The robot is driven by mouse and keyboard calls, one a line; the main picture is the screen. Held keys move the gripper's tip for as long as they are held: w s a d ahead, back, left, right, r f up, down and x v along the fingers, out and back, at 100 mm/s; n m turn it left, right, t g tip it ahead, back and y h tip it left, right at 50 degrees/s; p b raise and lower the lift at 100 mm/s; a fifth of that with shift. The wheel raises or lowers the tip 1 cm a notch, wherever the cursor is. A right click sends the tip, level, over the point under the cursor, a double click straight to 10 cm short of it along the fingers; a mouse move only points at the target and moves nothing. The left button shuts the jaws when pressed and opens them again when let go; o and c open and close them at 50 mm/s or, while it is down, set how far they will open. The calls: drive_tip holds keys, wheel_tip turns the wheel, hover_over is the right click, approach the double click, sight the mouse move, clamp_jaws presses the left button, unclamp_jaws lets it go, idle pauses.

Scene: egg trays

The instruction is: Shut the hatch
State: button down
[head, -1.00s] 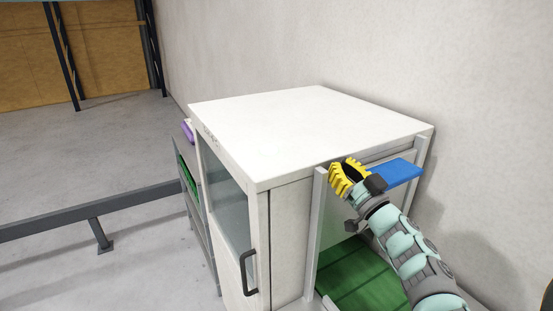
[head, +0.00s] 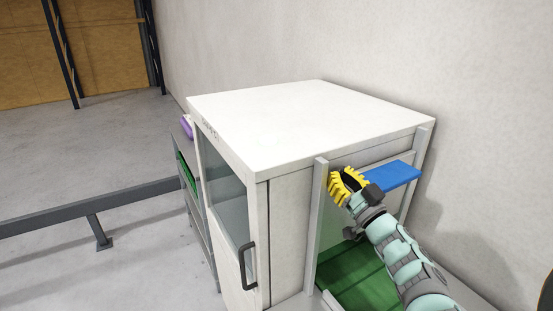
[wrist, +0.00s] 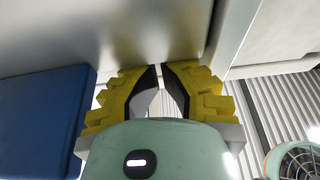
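The hatch is a pale panel (head: 405,158) between two upright rails on the right side of the white cabinet. A flat blue handle (head: 393,178) sticks out from it. The opening below shows a green surface, so the hatch is partly raised. My gripper (head: 345,185) is at the left of the handle, close to the panel. In the wrist view, my gripper's yellow fingers (wrist: 160,68) have their tips almost together with nothing seen between them. The blue handle (wrist: 40,120) is at the left there, beside the fingers. Whether the fingers touch the panel cannot be told.
The white cabinet (head: 310,120) has a glass front door with a dark handle (head: 247,268). The green surface (head: 355,275) runs out below the hatch. A plain wall stands behind, close on the right. A grey rail (head: 90,210) crosses the floor at left.

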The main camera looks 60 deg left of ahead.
wheel_tip(320, 180, down, 18)
drive_tip(key=b, duration=1.1)
drive_tip(key=shift+r, duration=0.2)
wheel_tip(320, 180, up, 5)
drive_tip(key=p, duration=0.4)
drive_tip(key=b, duration=0.4)
approach(333, 217)
drive_tip(key=shift+s+d+f, duration=0.15)
drive_tip(key=shift+d+f, duration=0.05)
drive_tip(key=shift+d, duration=0.2)
